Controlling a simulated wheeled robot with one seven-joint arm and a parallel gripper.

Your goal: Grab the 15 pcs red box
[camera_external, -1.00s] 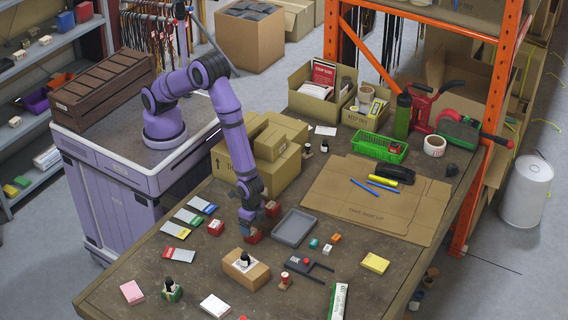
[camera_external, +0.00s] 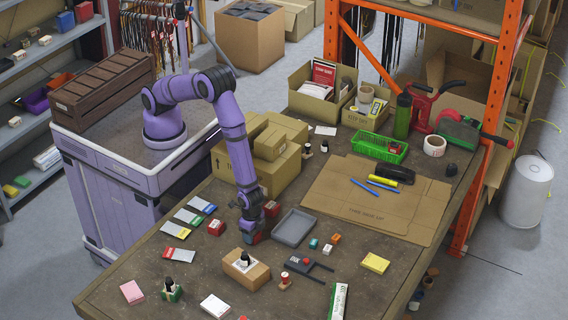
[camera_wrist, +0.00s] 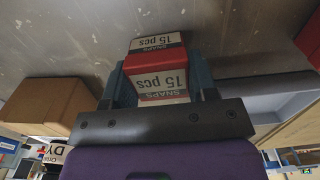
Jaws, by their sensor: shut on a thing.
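The red box with white "SNAPS 15 pcs" labels (camera_wrist: 158,72) sits between the two fingers of my gripper (camera_wrist: 157,80) in the wrist view. My gripper is shut on it, one finger on each side. In the external view my gripper (camera_external: 251,236) points down at the table beside the grey tray, with the red box mostly hidden under it. I cannot tell whether the box touches the table.
A grey tray (camera_external: 308,232) lies just right of my gripper. Another red box (camera_external: 271,209) stands close behind it, and one more (camera_external: 216,227) lies to the left. A brown box with a bottle (camera_external: 257,278) is in front. Stacked cartons (camera_external: 232,171) stand behind.

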